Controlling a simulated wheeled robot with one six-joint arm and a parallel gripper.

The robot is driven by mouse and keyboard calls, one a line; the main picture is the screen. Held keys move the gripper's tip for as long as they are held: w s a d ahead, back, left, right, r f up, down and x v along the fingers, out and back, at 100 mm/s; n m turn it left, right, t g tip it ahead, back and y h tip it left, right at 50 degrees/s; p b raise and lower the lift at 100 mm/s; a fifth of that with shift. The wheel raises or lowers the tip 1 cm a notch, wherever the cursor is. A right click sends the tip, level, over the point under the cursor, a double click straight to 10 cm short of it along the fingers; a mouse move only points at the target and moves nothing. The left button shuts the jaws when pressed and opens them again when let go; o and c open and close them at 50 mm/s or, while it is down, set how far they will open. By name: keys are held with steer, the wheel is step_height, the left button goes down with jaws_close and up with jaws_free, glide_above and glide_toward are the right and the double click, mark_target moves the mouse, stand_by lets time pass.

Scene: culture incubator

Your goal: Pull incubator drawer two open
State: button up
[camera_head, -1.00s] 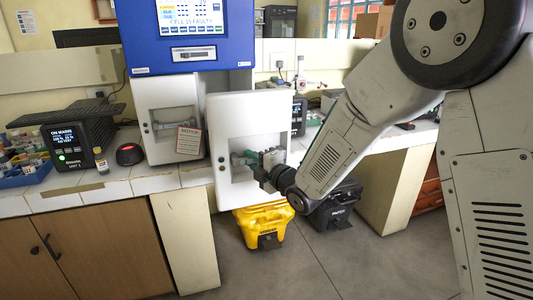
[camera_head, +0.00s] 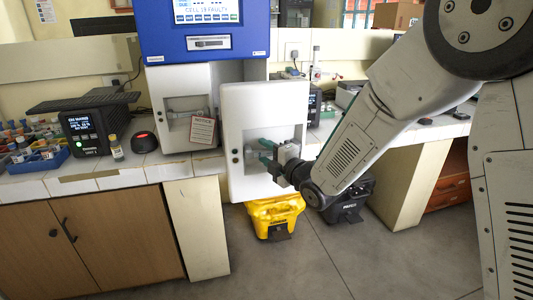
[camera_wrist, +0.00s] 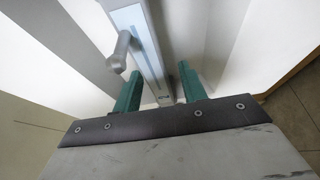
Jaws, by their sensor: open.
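The white incubator drawer on the right (camera_head: 235,120) stands out well forward of the blue-topped incubator (camera_head: 190,30). Its front has a recess with a grey handle (camera_head: 252,153). My gripper (camera_head: 266,152) is at this recess with its green fingers apart. In the wrist view, the grey handle bar with a pale blue strip (camera_wrist: 143,42) runs between my two open fingers (camera_wrist: 160,90), with a short peg on its left. I cannot tell whether a finger touches the bar. The left drawer front (camera_head: 170,85) sits further back and carries a notice tag (camera_head: 202,130).
A black unit with a screen (camera_head: 90,130) and a blue vial rack (camera_head: 38,160) are on the left bench. Grey floor in front is clear.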

steer(key=v, duration=0.7)
steer(key=shift+s+d, duration=0.25)
steer(key=shift+s, duration=0.05)
steer(key=d+f+m+g+h, duration=0.3)
steer(key=f+m+h, duration=0.25)
steer(key=f, duration=0.25)
steer(key=s+d+f+m+g+h, duration=0.2)
steer(key=s+d+m+g+h, duration=0.15)
steer(key=s+d+m, duration=0.45)
steer(key=s+d+r+m+g+h, duration=0.1)
steer(key=s+d+r+m, duration=0.3)
steer(key=s, duration=0.4)
steer(key=s+d+r+m+g+h, duration=0.1)
steer(key=s+d+r+m, duration=0.3)
steer(key=s, duration=0.5)
steer(key=s+d+r+m+g, duration=0.3)
steer(key=s+d+r, duration=0.3)
steer(key=s+r, duration=0.2)
steer(key=shift+s+m+g+h, duration=0.35)
steer(key=shift+s+m+h, duration=0.1)
steer(key=shift+m, duration=0.4)
